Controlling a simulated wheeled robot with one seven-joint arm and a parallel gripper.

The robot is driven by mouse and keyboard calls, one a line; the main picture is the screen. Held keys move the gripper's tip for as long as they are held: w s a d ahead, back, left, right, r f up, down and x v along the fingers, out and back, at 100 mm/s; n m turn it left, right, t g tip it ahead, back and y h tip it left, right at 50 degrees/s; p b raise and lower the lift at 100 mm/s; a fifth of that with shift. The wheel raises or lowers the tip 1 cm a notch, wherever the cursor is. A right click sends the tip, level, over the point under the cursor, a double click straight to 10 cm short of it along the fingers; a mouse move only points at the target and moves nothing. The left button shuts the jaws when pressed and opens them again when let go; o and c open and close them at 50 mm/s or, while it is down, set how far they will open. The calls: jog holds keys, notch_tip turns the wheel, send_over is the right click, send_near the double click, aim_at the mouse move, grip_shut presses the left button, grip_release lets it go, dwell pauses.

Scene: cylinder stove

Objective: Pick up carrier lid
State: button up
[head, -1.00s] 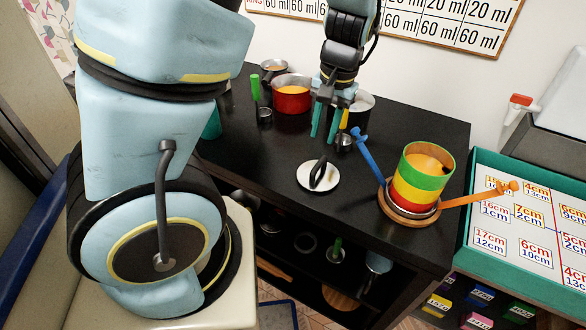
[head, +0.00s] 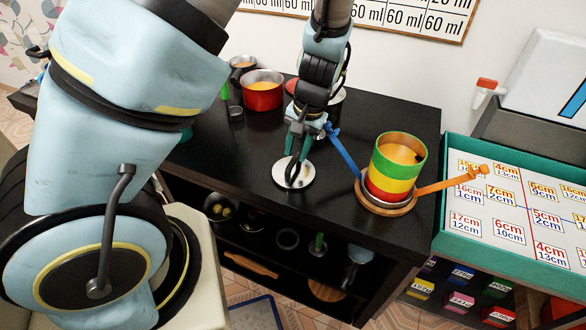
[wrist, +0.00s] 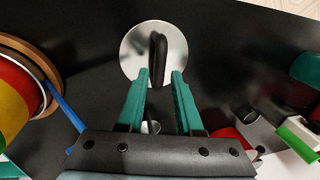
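The carrier lid (head: 306,176) is a round silver-white disc with an upright black loop handle (head: 293,175). It lies flat on the black table in the head view, and the lid also shows at the top of the wrist view (wrist: 136,50). My gripper (head: 294,156) is just above the lid, pointing down at the handle. In the wrist view its two teal fingers (wrist: 161,78) are apart, with the black handle in line with the gap between them. Whether the fingers touch the handle cannot be told. The fingers partly hide the lid's far side in the head view.
A green, yellow and red striped cylinder (head: 391,180) stands on a wooden base (head: 384,209) to the right, with blue (head: 343,152) and orange (head: 450,184) handles sticking out. A red pot (head: 262,96) stands at the back. The table's front edge is near the lid.

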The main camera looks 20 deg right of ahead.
aim_at(295, 157)
jog(key=shift+w+a+f+p, duration=0.1)
jog(key=shift+w+f+p, duration=0.15)
jog(key=shift+f, duration=0.75)
jog(key=shift+w+a+f+p, duration=0.1)
jog(key=shift+f+p, duration=0.15)
jog(key=shift+f, duration=0.75)
grip_shut()
